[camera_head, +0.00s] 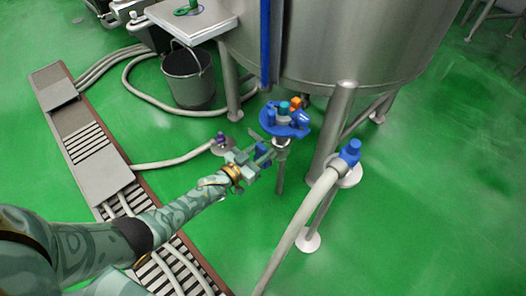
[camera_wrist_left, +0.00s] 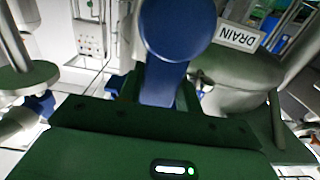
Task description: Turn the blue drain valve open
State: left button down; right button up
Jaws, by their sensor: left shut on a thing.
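The blue drain valve (camera_head: 283,120) sits below the steel tank, with a teal knob and an orange part on or beside it. My left gripper (camera_head: 265,154) reaches in from the lower left, and its fingers are at the near left side of the valve. In the left wrist view, the blue valve handle (camera_wrist_left: 165,75) with a round end stands between the fingers, and the gripper is shut on it. A white DRAIN label (camera_wrist_left: 238,37) shows just right of the handle. The handle's lower part is hidden by the gripper. My right gripper is in neither view.
The steel tank (camera_head: 340,40) stands behind the valve on steel legs. A pipe with a blue fitting (camera_head: 350,152) rises at the right. A grey bucket (camera_head: 188,78), hoses and a drain channel (camera_head: 85,140) lie left. Green floor is clear at the right.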

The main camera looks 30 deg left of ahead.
pick_arm(q)
jog(key=shift+s+a+f, duration=0.1)
jog(key=shift+a+f, duration=0.05)
dwell(0.3)
jog(key=c, duration=1)
grip_release()
jog(key=shift+o, duration=0.2)
jog(key=shift+s+a, duration=0.1)
jog(key=shift+s, duration=0.1)
jog(key=v, duration=0.1)
jog(key=p+v, duration=0.1)
jog(key=shift+s+a+r, duration=0.1)
jog(key=shift+s+r, duration=0.2)
jog(key=shift+s, duration=0.05)
jog(key=p, duration=0.4)
send_near(258, 152)
jog(key=v, duration=0.5)
jog(key=shift+s, duration=0.25)
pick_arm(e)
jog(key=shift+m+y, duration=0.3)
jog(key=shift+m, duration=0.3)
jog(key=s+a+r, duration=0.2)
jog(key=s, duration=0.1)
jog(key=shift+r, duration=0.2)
